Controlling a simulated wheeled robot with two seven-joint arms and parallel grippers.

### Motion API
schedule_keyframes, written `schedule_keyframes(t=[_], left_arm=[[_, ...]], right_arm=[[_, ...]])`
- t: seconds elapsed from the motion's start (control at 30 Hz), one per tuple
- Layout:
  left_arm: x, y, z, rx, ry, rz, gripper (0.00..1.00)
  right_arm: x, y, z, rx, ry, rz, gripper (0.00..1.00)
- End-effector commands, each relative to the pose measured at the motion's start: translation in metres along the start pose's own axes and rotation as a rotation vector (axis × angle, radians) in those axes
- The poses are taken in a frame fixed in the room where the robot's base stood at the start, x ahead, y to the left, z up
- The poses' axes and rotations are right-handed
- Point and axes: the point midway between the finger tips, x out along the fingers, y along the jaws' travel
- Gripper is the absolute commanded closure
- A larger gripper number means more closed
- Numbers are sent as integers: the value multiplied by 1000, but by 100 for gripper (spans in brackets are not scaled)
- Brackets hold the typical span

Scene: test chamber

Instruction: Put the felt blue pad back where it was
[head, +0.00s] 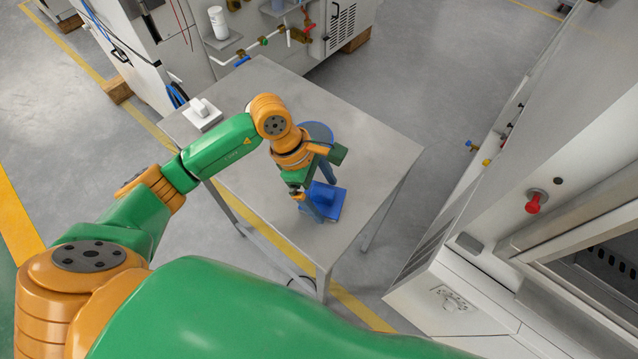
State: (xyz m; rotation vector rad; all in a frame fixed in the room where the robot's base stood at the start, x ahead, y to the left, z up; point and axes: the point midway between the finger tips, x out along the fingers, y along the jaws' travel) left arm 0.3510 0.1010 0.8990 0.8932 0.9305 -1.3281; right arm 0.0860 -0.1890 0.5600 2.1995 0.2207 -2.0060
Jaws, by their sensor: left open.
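On the grey metal table are a blue square piece with a raised blue block (326,198) and a flat round blue piece (320,129). I cannot tell from the picture which of them is the felt pad. My left gripper (318,192) is open and points down at the near edge of the square piece. One finger overlaps the square piece's left side in the picture; whether it touches is unclear. My left wrist hides most of the round piece. My right gripper is out of view.
The table (375,150) also holds a white square piece with a raised white block (202,114) at its left corner. A cabinet with pipes and valves stands behind, and a white machine with a red knob (536,202) stands at right. The table's right part is clear.

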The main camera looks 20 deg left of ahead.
Motion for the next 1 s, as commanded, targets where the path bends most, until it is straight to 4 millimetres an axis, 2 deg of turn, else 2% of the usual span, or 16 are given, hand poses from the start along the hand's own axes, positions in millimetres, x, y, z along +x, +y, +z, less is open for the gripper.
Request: schedule_keyframes(t=[0.13, 0.4, 0.5, 0.63, 1.0], left_arm=[[-22, 1, -1, 2, 1, 6, 0], [-93, 1, -1, 0, 0, 7, 0], [-111, 1, 0, 0, 0, 3, 0], [-121, 0, 0, -1, -1, 1, 0], [-121, 0, 0, -1, -1, 0, 0]], right_arm=[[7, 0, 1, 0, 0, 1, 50], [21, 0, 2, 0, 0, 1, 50], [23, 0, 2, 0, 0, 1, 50], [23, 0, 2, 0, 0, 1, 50], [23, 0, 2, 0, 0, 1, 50]])
